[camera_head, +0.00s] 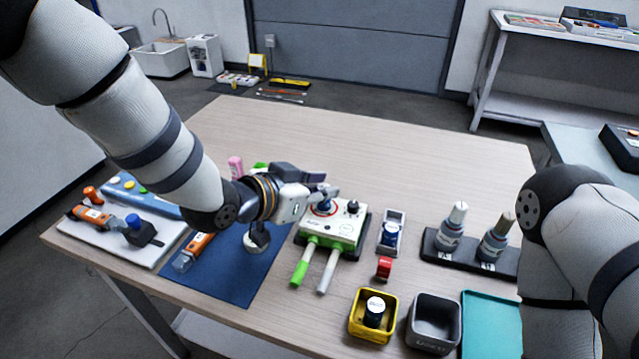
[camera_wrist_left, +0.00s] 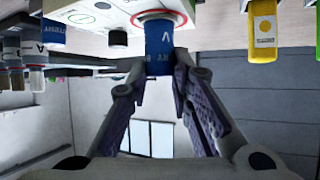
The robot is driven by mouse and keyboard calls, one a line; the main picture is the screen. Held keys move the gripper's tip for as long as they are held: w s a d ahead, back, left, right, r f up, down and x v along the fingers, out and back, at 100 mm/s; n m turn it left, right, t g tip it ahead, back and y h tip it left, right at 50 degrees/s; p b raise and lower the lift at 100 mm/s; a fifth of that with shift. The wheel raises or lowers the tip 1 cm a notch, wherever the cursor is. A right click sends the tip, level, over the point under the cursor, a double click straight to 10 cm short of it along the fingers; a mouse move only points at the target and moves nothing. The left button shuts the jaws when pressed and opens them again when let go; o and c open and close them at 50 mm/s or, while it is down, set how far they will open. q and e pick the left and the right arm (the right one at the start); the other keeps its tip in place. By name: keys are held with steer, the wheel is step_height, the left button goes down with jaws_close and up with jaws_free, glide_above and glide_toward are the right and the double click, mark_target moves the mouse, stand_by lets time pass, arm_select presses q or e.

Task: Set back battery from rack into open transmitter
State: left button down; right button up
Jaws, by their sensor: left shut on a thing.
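My left gripper (camera_head: 328,194) reaches over the white-and-green device (camera_head: 345,231). Its fingers are shut on a blue cylinder with white lettering, which shows between the fingertips in the left wrist view (camera_wrist_left: 158,48). The cylinder is at the red ring (camera_wrist_left: 160,17) on the device; I cannot tell whether it is seated there. An orange unit with a clear end (camera_head: 194,248) lies on the blue mat (camera_head: 225,279). A similar orange unit (camera_head: 92,214) lies on the white tray (camera_head: 100,241). I cannot tell which is the transmitter. My right gripper is out of view.
A small holder with a blue cylinder (camera_head: 390,233) stands right of the device, near a red item (camera_head: 384,267). A black rack (camera_head: 480,256) holds two bottles. A yellow bin (camera_head: 357,327), a grey bin (camera_head: 436,332) and a teal tray (camera_head: 487,335) line the front.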

arm_select(q)
steer(key=shift+f, duration=0.2)
stand_by(0.4)
steer(key=shift+f, duration=0.45)
steer(key=c, duration=1.3)
jaws_free()
steer(key=shift+c, duration=0.2)
steer(key=shift+o, duration=0.5)
steer(key=shift+o, duration=0.7)
steer(key=shift+r, duration=0.2)
steer(key=shift+r, duration=0.55)
